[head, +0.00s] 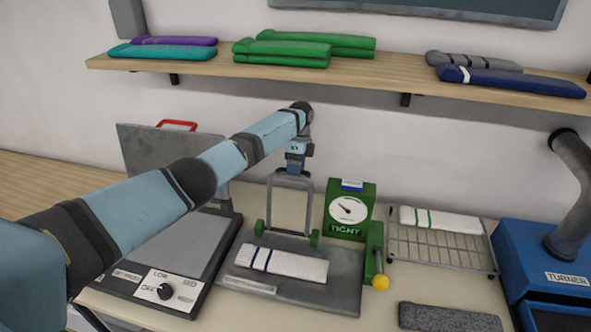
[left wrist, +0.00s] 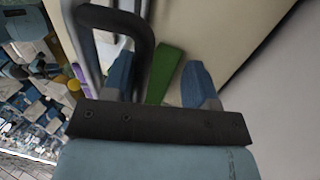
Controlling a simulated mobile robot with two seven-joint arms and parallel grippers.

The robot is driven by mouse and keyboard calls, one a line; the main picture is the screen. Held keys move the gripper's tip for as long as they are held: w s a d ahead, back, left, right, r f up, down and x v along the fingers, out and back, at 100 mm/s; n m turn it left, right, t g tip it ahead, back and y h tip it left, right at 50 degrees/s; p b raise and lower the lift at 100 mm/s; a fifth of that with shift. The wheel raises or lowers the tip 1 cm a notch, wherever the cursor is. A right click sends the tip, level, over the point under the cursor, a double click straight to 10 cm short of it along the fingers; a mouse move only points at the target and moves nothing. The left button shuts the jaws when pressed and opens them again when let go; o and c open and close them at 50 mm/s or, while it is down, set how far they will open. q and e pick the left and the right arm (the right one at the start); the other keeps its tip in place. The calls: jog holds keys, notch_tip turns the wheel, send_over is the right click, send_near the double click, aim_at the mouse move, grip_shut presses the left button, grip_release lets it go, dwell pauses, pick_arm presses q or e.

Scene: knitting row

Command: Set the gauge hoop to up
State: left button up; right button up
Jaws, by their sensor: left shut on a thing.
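The gauge hoop (head: 271,206) is a grey rectangular frame. It stands about upright on green hinge blocks at the back of a grey plate (head: 340,270). My left gripper (head: 291,172) is at the hoop's top bar, shut on it; the arm comes from the left and the wrist hides part of that bar. In the left wrist view the two blue fingers (left wrist: 160,85) show beside a dark curved bar, and the grip itself is hard to make out. A white knitted piece with blue stripes (head: 285,263) lies on the plate. My right gripper is not in view.
A green gauge box (head: 350,210) with a dial, marked TIGHT, stands just right of the hoop. A lever with a yellow knob (head: 380,282) is beside it. A wire rack (head: 440,247) and blue turner box (head: 560,275) stand right, a press with a dial (head: 165,290) left.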

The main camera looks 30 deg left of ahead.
pick_arm(q)
jog(key=b+v, duration=0.1)
jog(key=v, duration=0.6)
jog(key=shift+r, duration=0.25)
jog(key=shift+w, duration=0.1)
